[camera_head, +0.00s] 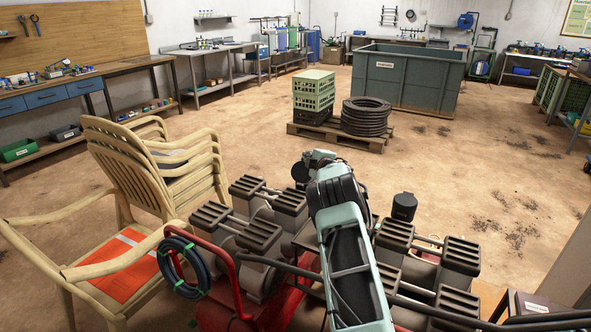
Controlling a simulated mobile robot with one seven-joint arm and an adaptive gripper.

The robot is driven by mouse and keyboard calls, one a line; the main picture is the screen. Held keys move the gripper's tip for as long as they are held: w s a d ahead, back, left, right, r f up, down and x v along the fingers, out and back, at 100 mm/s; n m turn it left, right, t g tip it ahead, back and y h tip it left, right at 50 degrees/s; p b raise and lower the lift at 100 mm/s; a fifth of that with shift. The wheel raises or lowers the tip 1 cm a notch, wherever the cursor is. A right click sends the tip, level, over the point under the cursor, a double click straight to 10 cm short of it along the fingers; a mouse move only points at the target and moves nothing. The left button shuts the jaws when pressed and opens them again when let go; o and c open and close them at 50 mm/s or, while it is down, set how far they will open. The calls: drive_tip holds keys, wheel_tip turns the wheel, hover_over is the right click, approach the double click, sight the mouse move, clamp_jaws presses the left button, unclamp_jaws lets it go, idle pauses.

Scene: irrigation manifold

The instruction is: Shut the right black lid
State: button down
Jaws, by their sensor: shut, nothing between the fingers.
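A black rounded cap (404,206), the rightmost one I can make out, stands upright behind the right-hand ribbed black blocks (395,236). I cannot tell whether it is a lid or how far open it is. My teal and black arm reaches up the middle of the view and bends over at its far end. My gripper's fingers are hidden behind the arm. A small dark rounded shape (299,172) shows left of the arm's far end; I cannot tell whether it belongs to the arm. More ribbed black blocks (245,187) stand on the left.
Red tubing (232,262) and a coiled blue hose (180,268) are at front left. Stacked beige chairs (130,170) stand close on the left. A pallet (335,136) bears crates (313,92) and coiled black pipe (366,116). Open floor lies beyond.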

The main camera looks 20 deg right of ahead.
drive_tip(key=shift+w+d+f+b, duration=0.6)
drive_tip(key=shift+w+d+f, duration=0.1)
drive_tip(key=shift+w+d, duration=0.25)
drive_tip(key=w+d+f+b, duration=0.1)
drive_tip(key=b, duration=0.4)
drive_tip(key=shift+w+d+f, duration=0.25)
drive_tip(key=shift+d, duration=0.05)
drive_tip(key=shift+w+d+b, duration=0.1)
drive_tip(key=shift+b, duration=0.2)
drive_tip(key=shift+d, duration=0.15)
drive_tip(key=v, duration=0.3)
drive_tip(key=s, duration=1.2)
idle(0.4)
